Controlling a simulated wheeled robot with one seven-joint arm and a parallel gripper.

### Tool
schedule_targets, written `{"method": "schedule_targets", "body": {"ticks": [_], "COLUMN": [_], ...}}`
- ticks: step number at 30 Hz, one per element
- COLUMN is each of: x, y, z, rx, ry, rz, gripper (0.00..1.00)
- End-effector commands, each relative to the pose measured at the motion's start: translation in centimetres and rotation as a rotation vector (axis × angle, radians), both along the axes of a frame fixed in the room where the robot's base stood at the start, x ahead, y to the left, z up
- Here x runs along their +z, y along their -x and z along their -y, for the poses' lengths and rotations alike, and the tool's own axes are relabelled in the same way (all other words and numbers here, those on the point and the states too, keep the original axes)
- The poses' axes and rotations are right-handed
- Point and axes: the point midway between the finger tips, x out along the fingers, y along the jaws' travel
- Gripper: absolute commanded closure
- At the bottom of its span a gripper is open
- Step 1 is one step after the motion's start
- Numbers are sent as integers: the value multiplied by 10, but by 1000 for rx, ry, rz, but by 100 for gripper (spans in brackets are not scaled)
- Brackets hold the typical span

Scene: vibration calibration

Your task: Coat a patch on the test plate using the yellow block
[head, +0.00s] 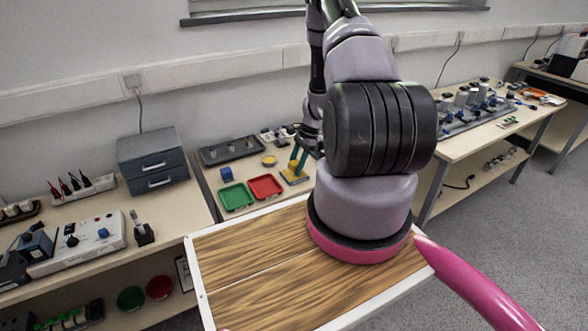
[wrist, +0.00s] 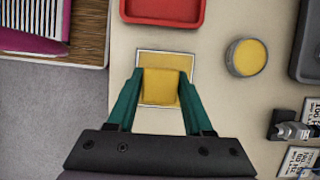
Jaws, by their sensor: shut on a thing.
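The yellow block (wrist: 161,87) is between the two teal fingers of my gripper (wrist: 161,76), which is shut on it. The block is over the test plate (wrist: 165,60), a flat piece with a pale rim; yellow-gold shows inside the rim beyond the block. Whether the block touches the plate cannot be told. The block and fingers hide the plate's near part. In the head view my gripper (head: 298,163) points down over the plate (head: 296,178), which looks yellow, beside the red tray.
A round tin with a yellow top (wrist: 246,57) stands right of the plate. The red tray (wrist: 163,12) is just beyond it. In the head view, a green tray (head: 236,196) and blue block (head: 226,174) lie farther left. A dark tray (head: 231,150) is behind.

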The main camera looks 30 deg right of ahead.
Motion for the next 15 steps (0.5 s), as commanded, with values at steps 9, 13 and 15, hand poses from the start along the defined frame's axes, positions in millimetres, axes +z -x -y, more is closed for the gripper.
{"method": "schedule_targets", "body": {"ticks": [9, 13, 15], "x": [34, 46, 52], "y": [-3, -2, -3], "z": [1, 2, 2], "rx": [3, 2, 2], "ry": [2, 1, 2], "rz": [4, 3, 4], "gripper": [100, 100, 100]}}
